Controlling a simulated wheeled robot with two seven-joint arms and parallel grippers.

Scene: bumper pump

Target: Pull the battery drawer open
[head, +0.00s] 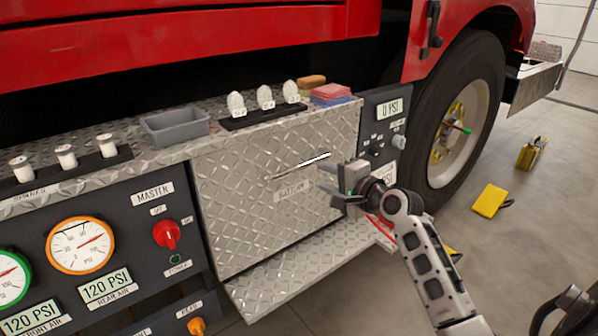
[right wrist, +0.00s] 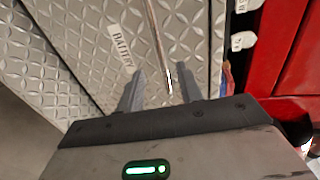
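The battery drawer (head: 235,215) is a diamond-plate panel under the truck's step, with its front flush in the surround. A thin handle bar (head: 303,165) crosses its upper part, above the "BATTERY" label (head: 293,190). My right gripper (head: 328,177) is at the right end of the bar, fingers apart, pointing at the panel. In the right wrist view the open fingers (right wrist: 161,78) stand on either side of the bar (right wrist: 156,35), whose end shows between them. I cannot tell whether they touch it. My left gripper is not in view.
Above the drawer, the step carries a grey tray (head: 176,127), several white-topped pieces on a black strip (head: 262,114), and stacked sponges (head: 330,93). A gauge panel (head: 130,235) is left; a smaller control panel (head: 384,125) and wheel (head: 465,120) are right. A lower plate ledge (head: 300,272) juts out below.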

